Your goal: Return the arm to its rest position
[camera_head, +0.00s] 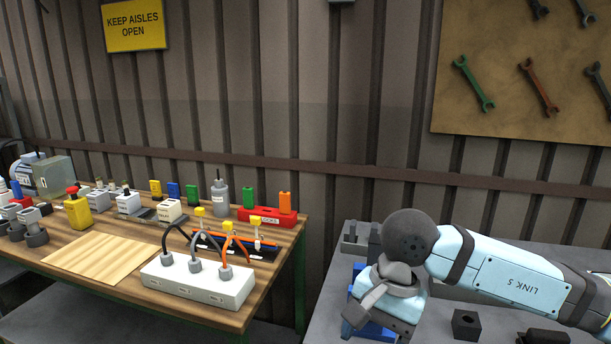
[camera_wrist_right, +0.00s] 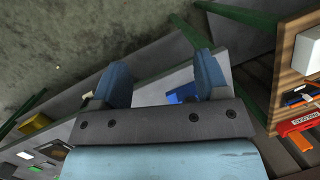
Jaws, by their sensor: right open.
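My right arm comes in from the right in the head view, over the grey table (camera_head: 325,300). Its wrist is bent down at the table's left part, and the hand is partly hidden by the wrist. In the right wrist view my right gripper (camera_wrist_right: 162,72) shows two blue fingers spread wide apart, with nothing between them. A blue object (camera_wrist_right: 182,94) lies beyond the fingers on the grey surface, apart from them. In the head view blue parts (camera_head: 358,272) show behind and below the hand, partly covered by it. My left gripper is not in view.
A wooden table (camera_head: 100,262) at left holds a white block with cables (camera_head: 205,282), a red holder (camera_head: 268,216), a yellow button box (camera_head: 77,210) and several small parts. A gap separates the tables. Dark blocks (camera_head: 466,325) lie below my arm. A wall stands behind.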

